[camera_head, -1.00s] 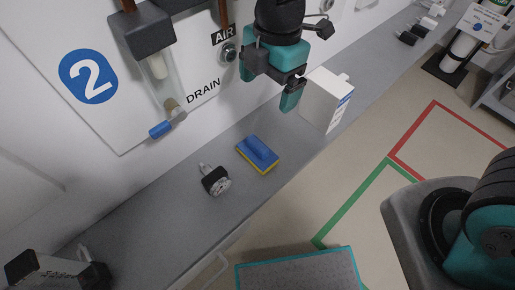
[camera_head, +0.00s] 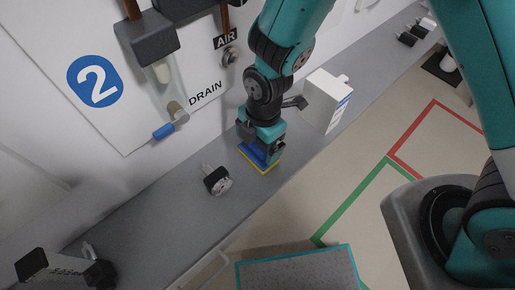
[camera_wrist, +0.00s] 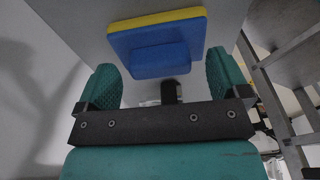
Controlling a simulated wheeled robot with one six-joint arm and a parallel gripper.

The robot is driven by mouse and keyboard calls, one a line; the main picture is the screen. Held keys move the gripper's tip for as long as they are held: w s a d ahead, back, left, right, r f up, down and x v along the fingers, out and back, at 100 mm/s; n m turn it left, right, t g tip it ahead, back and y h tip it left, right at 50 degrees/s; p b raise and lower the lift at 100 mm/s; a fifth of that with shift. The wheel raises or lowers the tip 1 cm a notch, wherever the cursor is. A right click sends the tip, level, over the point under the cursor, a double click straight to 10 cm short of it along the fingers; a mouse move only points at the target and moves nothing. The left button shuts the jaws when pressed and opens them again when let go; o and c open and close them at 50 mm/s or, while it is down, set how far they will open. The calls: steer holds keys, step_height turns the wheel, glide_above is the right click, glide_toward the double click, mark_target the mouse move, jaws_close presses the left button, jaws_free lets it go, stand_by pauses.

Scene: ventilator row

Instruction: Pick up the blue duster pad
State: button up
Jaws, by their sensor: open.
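The blue duster pad (camera_head: 257,162) lies on the grey counter, with a blue grip block on top and a yellow layer beneath. My gripper (camera_head: 262,152) is right over it in the head view and hides part of it. In the wrist view the duster pad (camera_wrist: 158,45) shows just beyond the open fingers, and its blue grip block lies between and ahead of the two teal fingertips (camera_wrist: 163,78). Both fingers stand apart from the block, with a gap on each side.
A small black gauge-like part (camera_head: 217,180) lies on the counter left of the pad. A white box (camera_head: 325,100) stands to the right, close to my arm. The panel wall with a blue-tipped cylinder (camera_head: 165,131) rises behind.

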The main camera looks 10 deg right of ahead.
steer(key=shift+f, duration=0.6)
steer(key=c, duration=1)
steer(key=shift+r, duration=0.15)
